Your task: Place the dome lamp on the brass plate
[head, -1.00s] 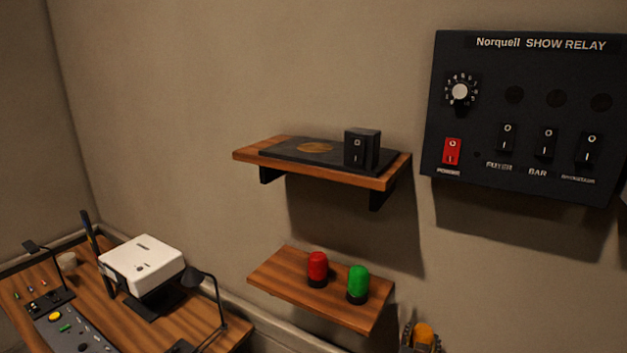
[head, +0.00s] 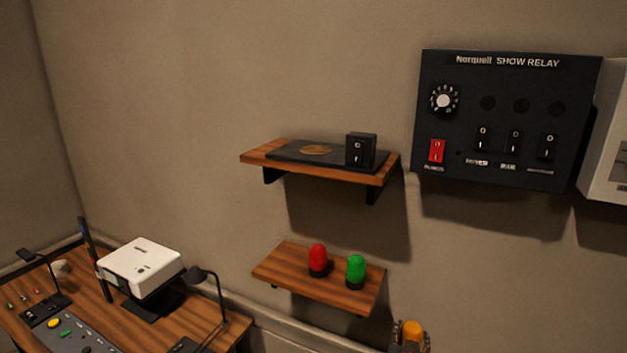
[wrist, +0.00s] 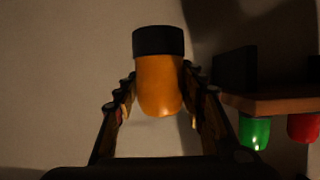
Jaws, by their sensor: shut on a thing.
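An amber dome lamp with a black base (wrist: 158,85) is held between the two fingers of my gripper (wrist: 158,78). In the wrist view, which looks upside down, its black base points to the picture's top. The head view shows the lamp's amber dome (head: 412,331) at the bottom edge, right of the lower shelf, with most of my gripper cut off below. The brass plate (head: 316,150) is a round disc on a black board on the upper shelf, with nothing on it. My gripper is below and right of it, well apart.
A black switch box (head: 360,150) stands right of the plate on the upper shelf (head: 258,157). A red lamp (head: 318,258) and a green lamp (head: 355,270) stand on the lower shelf (head: 285,265). A relay panel (head: 505,120) hangs at right; a desk with a white projector (head: 140,266) is at lower left.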

